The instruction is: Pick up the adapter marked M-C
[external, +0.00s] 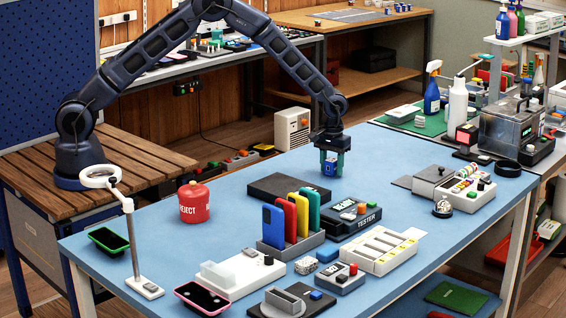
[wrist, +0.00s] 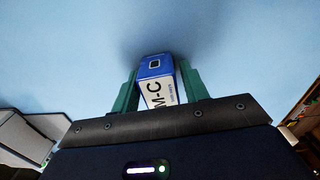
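The adapter marked M-C (wrist: 158,88) is a small block with a blue end, a dark square socket and a white label with black letters. It sits between the green fingers of my gripper (wrist: 158,84) in the wrist view, turned slightly, with both fingers against its sides. In the external view my gripper (external: 331,166) points down over the back part of the blue table, and the blue adapter (external: 329,168) shows between the fingers. I cannot tell whether the adapter touches the table.
A dark flat pad (external: 290,188) lies to the left in front of my gripper. Phones in a rack (external: 289,243), a tester (external: 353,219) and a red reject canister (external: 194,203) stand nearer the front. The blue table (external: 385,165) is clear right of the gripper.

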